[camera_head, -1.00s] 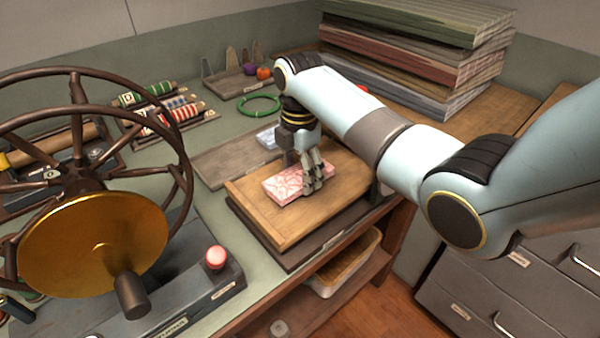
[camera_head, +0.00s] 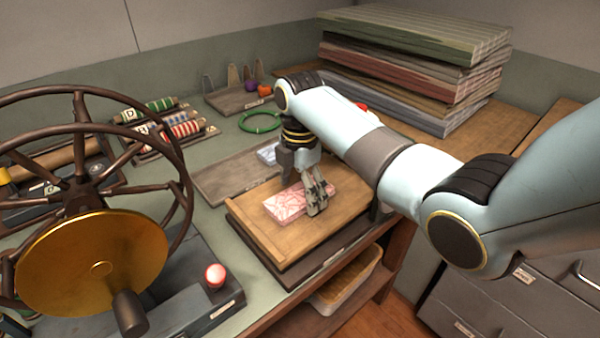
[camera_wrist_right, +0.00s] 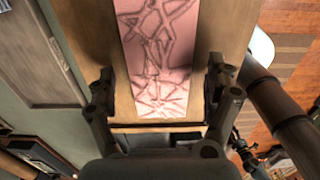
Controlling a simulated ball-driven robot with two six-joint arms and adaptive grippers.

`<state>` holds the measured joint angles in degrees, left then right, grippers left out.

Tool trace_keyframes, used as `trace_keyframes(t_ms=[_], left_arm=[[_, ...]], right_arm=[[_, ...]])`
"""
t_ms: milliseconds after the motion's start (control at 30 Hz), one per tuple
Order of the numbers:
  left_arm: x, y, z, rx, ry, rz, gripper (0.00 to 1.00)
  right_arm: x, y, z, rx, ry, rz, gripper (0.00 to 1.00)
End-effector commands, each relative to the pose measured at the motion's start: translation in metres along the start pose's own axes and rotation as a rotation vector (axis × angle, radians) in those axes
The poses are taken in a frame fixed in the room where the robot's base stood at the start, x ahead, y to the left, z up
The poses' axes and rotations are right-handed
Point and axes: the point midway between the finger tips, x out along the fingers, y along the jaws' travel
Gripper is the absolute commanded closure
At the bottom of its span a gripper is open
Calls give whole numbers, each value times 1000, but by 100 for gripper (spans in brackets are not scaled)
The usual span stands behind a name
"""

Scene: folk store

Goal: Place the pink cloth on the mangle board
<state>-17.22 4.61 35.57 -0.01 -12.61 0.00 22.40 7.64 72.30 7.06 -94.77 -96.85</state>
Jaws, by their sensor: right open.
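The pink cloth (camera_head: 291,202), folded flat with a darker line pattern, lies on the wooden mangle board (camera_head: 262,222). In the right wrist view the cloth (camera_wrist_right: 155,45) runs between the two fingers, with bare board (camera_wrist_right: 215,30) on both sides. My right gripper (camera_head: 316,208) is over the cloth's right part in the head view. In the right wrist view my right gripper (camera_wrist_right: 160,95) is open, one finger on each side of the cloth, with gaps between them. My left gripper is not in view.
A grey tray (camera_head: 225,175) lies behind the board. Stacked folded textiles (camera_head: 410,65) fill the back right. A green ring (camera_head: 260,122) lies on the counter.

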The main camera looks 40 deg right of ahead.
Motion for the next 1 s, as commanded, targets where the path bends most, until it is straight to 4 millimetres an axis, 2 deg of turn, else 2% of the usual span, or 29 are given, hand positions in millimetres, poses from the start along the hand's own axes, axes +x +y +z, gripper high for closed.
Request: trace_keyframes(t_ms=[300,500,700,1000], left_arm=[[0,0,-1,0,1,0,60],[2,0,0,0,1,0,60],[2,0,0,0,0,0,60],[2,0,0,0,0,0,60]], right_arm=[[-68,2,1,-1,-1,6,14],[-102,1,1,1,-1,3,14],[-115,0,0,0,0,1,14],[-116,0,0,0,0,1,14]])
